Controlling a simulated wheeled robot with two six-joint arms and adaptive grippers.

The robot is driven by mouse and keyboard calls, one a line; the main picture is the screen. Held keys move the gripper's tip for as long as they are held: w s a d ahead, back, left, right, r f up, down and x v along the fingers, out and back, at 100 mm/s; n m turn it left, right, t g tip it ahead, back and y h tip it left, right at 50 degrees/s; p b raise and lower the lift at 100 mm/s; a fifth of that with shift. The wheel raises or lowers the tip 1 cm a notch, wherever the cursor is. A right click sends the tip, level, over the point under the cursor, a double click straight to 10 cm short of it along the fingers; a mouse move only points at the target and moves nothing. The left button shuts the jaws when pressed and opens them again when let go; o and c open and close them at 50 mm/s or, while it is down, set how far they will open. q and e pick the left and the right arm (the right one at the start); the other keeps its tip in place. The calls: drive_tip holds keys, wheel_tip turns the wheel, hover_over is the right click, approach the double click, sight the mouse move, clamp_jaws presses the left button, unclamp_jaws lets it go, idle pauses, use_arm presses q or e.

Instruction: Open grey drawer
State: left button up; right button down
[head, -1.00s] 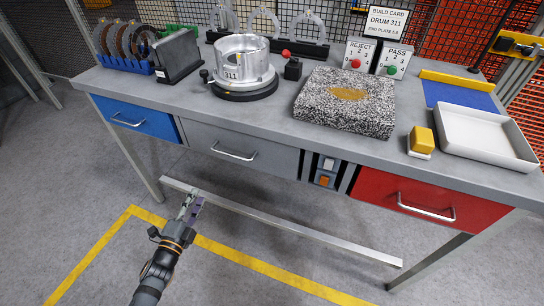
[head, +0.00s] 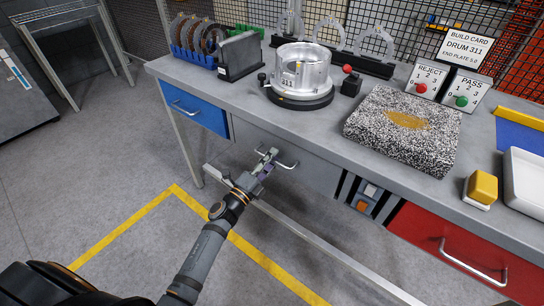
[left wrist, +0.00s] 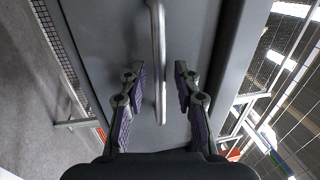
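The grey drawer (head: 300,167) is in the middle of the bench front and looks closed. Its silver bar handle (head: 287,163) runs across the front face. My left gripper (head: 266,160) is at the left part of the handle. In the left wrist view the gripper (left wrist: 154,90) is open, with its purple-padded fingers on either side of the handle (left wrist: 157,45). There is a gap between the handle and each finger, and the handle lies closer to the right one. My right gripper does not show.
A blue drawer (head: 194,108) is to the left and a red drawer (head: 470,255) to the right. A small switch panel (head: 366,198) sits between grey and red. A metal rail (head: 330,262) runs low under the bench. The bench top carries a metal drum (head: 302,70) and a speckled slab (head: 402,130).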

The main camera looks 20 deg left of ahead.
use_arm(q)
drive_tip(key=shift+w+d, duration=0.1)
drive_tip(key=shift+w, duration=0.15)
drive_tip(key=shift+c, duration=0.3)
clamp_jaws()
